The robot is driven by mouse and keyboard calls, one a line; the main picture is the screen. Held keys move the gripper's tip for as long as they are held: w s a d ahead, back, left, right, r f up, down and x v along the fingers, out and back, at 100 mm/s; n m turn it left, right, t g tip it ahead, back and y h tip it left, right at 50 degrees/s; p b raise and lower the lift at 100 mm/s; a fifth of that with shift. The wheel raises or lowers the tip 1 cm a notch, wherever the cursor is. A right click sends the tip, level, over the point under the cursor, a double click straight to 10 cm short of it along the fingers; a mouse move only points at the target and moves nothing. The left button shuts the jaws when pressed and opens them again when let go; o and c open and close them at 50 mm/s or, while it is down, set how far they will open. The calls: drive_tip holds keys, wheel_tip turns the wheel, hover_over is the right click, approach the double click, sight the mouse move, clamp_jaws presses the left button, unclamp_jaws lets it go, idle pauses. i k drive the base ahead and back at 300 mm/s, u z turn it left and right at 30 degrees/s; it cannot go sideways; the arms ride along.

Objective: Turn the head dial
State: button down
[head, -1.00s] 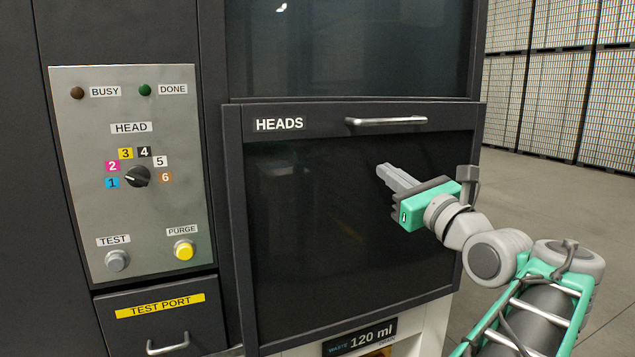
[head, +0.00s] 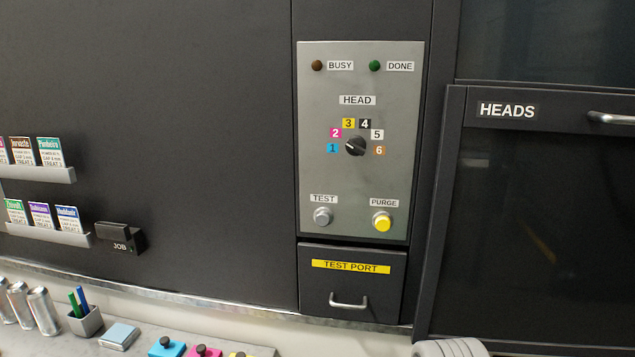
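The head dial (head: 355,146) is a round black knob in the middle of a grey control panel (head: 320,225). Coloured number labels 1 to 6 arc around it from left to right, under the word HEAD. A pale pointer mark shows on the knob's left side, toward the labels 1 and 2; I cannot tell exactly which. Nothing touches the dial. My gripper is out of view; only a grey piece of my arm shows at the bottom edge, right of centre.
Below the dial are a grey TEST button (head: 323,216), a yellow PURGE button (head: 382,222) and the TEST PORT drawer (head: 350,290). The HEADS door (head: 540,220) is shut at right.

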sight(355, 146)
drive_tip(key=u, duration=0.4)
drive_tip(key=k, duration=1.1)
drive_tip(key=u, duration=1.45)
drive_tip(key=i, duration=0.9)
drive_tip(key=z, duration=0.55)
drive_tip(key=i, duration=0.85)
drive_tip(key=z, duration=0.75)
